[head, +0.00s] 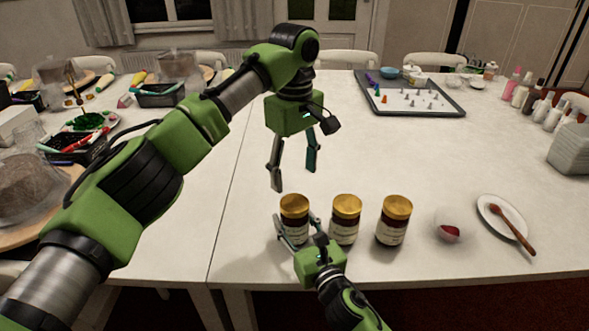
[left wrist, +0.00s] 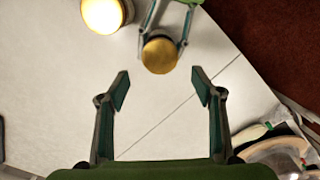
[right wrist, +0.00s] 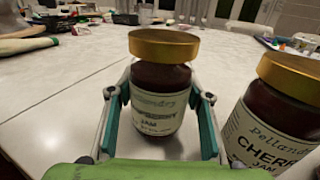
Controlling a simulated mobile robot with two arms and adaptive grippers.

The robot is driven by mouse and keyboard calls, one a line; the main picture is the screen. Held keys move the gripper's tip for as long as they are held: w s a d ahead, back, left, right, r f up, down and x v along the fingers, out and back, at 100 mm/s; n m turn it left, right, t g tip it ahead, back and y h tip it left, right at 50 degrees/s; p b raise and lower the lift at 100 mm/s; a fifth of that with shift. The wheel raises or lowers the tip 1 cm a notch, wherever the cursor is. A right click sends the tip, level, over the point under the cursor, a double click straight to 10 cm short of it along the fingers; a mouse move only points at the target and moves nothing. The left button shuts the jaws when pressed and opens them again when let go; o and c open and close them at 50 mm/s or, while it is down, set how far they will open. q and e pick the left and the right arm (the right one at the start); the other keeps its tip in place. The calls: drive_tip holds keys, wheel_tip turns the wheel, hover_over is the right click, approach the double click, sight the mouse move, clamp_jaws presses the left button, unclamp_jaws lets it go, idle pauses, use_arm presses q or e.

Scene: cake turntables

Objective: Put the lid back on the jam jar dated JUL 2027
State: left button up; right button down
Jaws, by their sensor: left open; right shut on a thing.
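Three dark jam jars with gold lids stand upright in a row: the left jar (head: 294,208), the middle jar (head: 345,212) and the right jar (head: 394,217). My right gripper (head: 297,226) is shut around the left jar's body, below its lid (right wrist: 164,45). In the right wrist view its label (right wrist: 155,112) reads JAM; the fruit and date are not legible. The neighbouring jar (right wrist: 280,110) reads CHERRY JAM, its date out of sight. My left gripper (head: 294,178) is open and empty, raised behind the left jar. In the left wrist view that lid (left wrist: 160,55) lies beyond its fingertips.
A small glass bowl (head: 449,222) with red jam and a white saucer (head: 489,207) with a wooden spoon (head: 514,230) stand right of the jars. A grey tray (head: 450,108) with small pieces lies behind. The table between is mostly clear. Craft supplies crowd the left side.

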sight(294, 203)
idle(0.4)
use_arm(q)
drive_tip(key=shift+f, duration=3.95)
drive_tip(key=c, duration=1.1)
drive_tip(key=shift+c, duration=0.2)
